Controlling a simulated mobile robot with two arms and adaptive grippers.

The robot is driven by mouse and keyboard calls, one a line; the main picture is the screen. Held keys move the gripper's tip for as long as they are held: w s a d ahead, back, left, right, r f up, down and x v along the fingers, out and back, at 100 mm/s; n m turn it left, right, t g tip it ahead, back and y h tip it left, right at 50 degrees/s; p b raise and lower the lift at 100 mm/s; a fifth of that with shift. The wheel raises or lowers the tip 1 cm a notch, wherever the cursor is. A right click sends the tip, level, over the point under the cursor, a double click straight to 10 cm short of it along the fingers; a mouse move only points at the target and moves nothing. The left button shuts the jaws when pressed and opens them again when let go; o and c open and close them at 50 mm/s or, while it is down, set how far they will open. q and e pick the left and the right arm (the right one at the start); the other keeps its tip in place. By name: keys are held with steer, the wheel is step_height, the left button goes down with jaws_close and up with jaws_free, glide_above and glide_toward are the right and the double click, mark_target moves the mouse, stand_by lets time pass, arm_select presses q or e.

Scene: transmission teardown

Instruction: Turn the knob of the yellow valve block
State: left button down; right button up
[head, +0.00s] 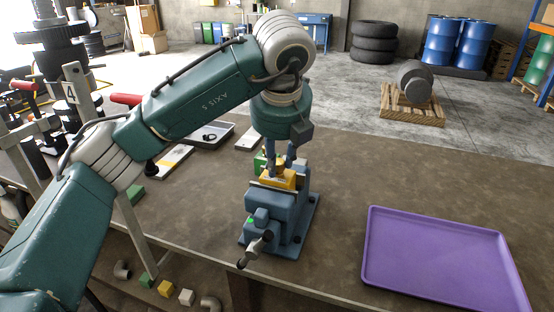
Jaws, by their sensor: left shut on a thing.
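The yellow valve block (286,180) sits in the jaws of a blue vise (284,206) on the brown workbench. My left gripper (279,168) points straight down over the block, its fingers at the block's top. It is shut on the knob there, which the fingers mostly hide. My right gripper does not show in the head view.
A purple tray (440,256) lies on the bench (352,170) to the right. The vise handle (255,249) sticks out toward the front edge. A dark tray (211,134) lies behind my left arm. Small green, yellow and white blocks lie below the bench at the lower left. The bench between vise and purple tray is clear.

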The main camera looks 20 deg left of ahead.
arm_select(q)
steer(key=shift+w+r, duration=0.25)
steer(key=shift+r, duration=0.2)
steer(key=c, duration=1.6)
jaws_free()
steer(key=shift+c, duration=0.2)
steer(key=shift+o, duration=0.9)
steer(key=shift+f, duration=0.25)
steer(key=v, duration=1.2)
steer(key=shift+s+d+f, duration=0.1)
